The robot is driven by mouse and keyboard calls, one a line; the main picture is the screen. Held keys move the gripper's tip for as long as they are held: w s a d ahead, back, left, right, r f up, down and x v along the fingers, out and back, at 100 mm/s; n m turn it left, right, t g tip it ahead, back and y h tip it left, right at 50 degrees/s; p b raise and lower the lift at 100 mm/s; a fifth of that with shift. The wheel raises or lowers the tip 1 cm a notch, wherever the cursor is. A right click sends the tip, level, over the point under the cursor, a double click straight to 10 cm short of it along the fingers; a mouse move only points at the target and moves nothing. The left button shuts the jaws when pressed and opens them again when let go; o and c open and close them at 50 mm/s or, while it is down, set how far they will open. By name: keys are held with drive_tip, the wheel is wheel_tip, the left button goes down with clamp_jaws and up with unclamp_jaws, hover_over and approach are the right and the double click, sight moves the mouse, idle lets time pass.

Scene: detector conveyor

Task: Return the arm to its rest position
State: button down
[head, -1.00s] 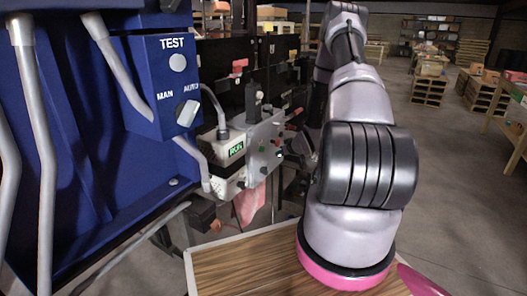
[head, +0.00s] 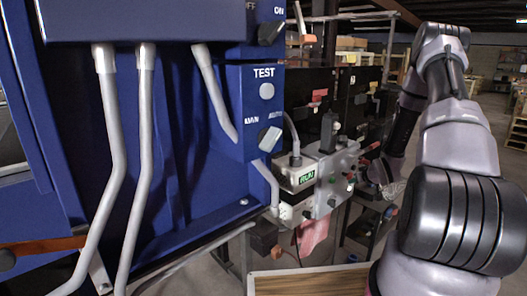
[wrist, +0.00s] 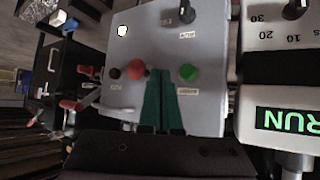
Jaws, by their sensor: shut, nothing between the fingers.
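My arm rises at the right of the head view, bends at the top and reaches down toward a grey control box (head: 335,172). In the wrist view my gripper (wrist: 162,76) shows as two dark green fingers, shut together and empty. They point at the face of the grey control box (wrist: 150,45), between a red button (wrist: 135,69) and a green button (wrist: 187,72). Whether the fingertips touch the face I cannot tell. In the head view the fingers are too small and dark to make out.
A blue cabinet (head: 185,185) with TEST and MAN/AUTO switches and grey conduits fills the left. A white unit with a green RUN display (head: 306,176) adjoins the grey box. A wooden tabletop (head: 310,284) is at the bottom. Pallets (head: 516,132) stand far right.

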drive_tip(key=s+a+r+m+g+h, duration=0.1)
drive_tip(key=s+a+r, duration=0.15)
drive_tip(key=r, duration=0.75)
drive_tip(key=s+a+r+m+h, duration=0.1)
drive_tip(key=s+a+r, duration=0.15)
drive_tip(key=r, duration=0.75)
drive_tip(key=s+a+r+m+g, duration=0.1)
drive_tip(key=s+r, duration=0.3)
drive_tip(key=r, duration=0.6)
drive_tip(key=s+a+r+m+y, duration=0.1)
drive_tip(key=s+a+r, duration=0.3)
drive_tip(key=s, duration=0.4)
drive_tip(key=s+a+r+g+y, duration=0.1)
drive_tip(key=s+a+r, duration=0.3)
drive_tip(key=s, duration=0.5)
drive_tip(key=s+a+r+m+y, duration=0.1)
drive_tip(key=s+a+r, duration=0.3)
drive_tip(key=s, duration=0.5)
drive_tip(key=shift+s+a+r+m+g, duration=0.2)
drive_tip(key=shift+a+m+g, duration=0.1)
drive_tip(key=shift+a, duration=0.45)
